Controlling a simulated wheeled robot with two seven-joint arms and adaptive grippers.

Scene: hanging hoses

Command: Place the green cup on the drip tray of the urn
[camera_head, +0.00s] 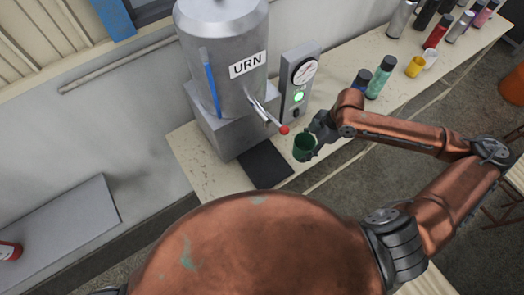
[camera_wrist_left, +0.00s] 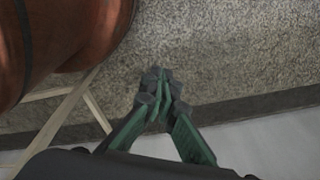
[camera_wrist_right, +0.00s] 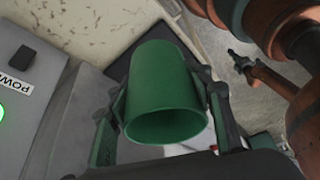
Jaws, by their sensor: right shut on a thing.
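The green cup (camera_head: 303,146) is held by my right gripper (camera_head: 312,144), to the right of the drip tray. In the right wrist view the green cup (camera_wrist_right: 165,90) sits between the two fingers of my right gripper (camera_wrist_right: 165,105), its open mouth facing the camera. The dark, flat drip tray (camera_head: 265,164) lies on the counter in front of the grey urn (camera_head: 225,60). The urn's tap, with a red-tipped lever (camera_head: 283,130), juts out over the counter. My left gripper (camera_wrist_left: 158,90) shows only in the left wrist view, fingertips together and empty above the floor.
A grey control box (camera_head: 298,82) with a gauge and green light stands right of the urn. A green bottle (camera_head: 380,78), a yellow cup (camera_head: 415,67) and several other bottles stand farther along the counter (camera_head: 345,52). A grey bench (camera_head: 65,225) is at lower left.

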